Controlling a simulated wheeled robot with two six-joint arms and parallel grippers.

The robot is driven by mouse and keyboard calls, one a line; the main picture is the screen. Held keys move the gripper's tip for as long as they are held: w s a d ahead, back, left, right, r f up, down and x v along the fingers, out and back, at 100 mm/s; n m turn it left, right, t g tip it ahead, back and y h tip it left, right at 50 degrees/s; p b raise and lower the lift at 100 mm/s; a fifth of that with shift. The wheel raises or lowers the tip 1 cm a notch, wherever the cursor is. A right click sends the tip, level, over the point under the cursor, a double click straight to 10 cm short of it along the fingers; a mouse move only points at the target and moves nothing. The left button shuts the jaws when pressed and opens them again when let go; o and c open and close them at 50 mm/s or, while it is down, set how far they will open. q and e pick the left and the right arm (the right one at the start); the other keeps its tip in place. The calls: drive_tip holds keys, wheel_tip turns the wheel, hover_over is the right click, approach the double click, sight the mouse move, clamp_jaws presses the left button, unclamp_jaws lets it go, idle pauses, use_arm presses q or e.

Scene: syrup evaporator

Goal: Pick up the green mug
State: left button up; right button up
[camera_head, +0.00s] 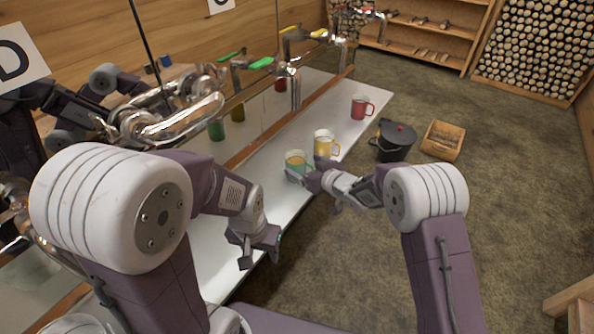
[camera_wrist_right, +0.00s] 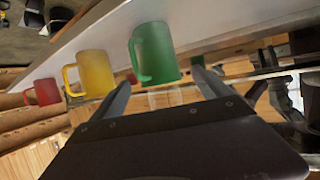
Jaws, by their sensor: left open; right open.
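The green mug (camera_head: 296,158) stands upright on the white counter (camera_head: 222,254) in the head view, partly hidden by my right gripper. In the right wrist view the green mug (camera_wrist_right: 157,54) is just ahead of the fingers, its handle toward the left. My right gripper (camera_head: 298,177) is open and empty right at the near side of the mug; in the right wrist view its two fingers (camera_wrist_right: 160,88) are spread apart below the mug. I cannot tell whether they touch it. My left gripper (camera_head: 258,252) is open and empty over the counter's front edge, well short of the mug.
A yellow mug (camera_head: 324,143) stands close beyond the green one, and a red mug (camera_head: 359,107) further along the counter. Metal taps (camera_head: 290,70) and a reflective panel line the back. A black pot (camera_head: 396,142) and wooden crate (camera_head: 442,141) sit on the floor.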

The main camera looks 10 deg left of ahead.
sight(302, 166)
drive_tip(key=shift+w+a+f, duration=0.2)
drive_tip(key=shift+w+f, duration=0.05)
drive_tip(key=shift+w, duration=0.1)
drive_tip(key=x, duration=0.4)
drive_tip(key=shift+s+f, duration=0.1)
drive_tip(key=shift+s, duration=0.05)
drive_tip(key=shift+w+a+f, duration=0.2)
drive_tip(key=shift+w+a, duration=0.05)
drive_tip(key=shift+w, duration=0.1)
drive_tip(key=shift+s, duration=0.1)
drive_tip(key=shift+c, duration=1.2)
drive_tip(key=shift+r, duration=0.1)
clamp_jaws()
drive_tip(key=shift+r, duration=0.2)
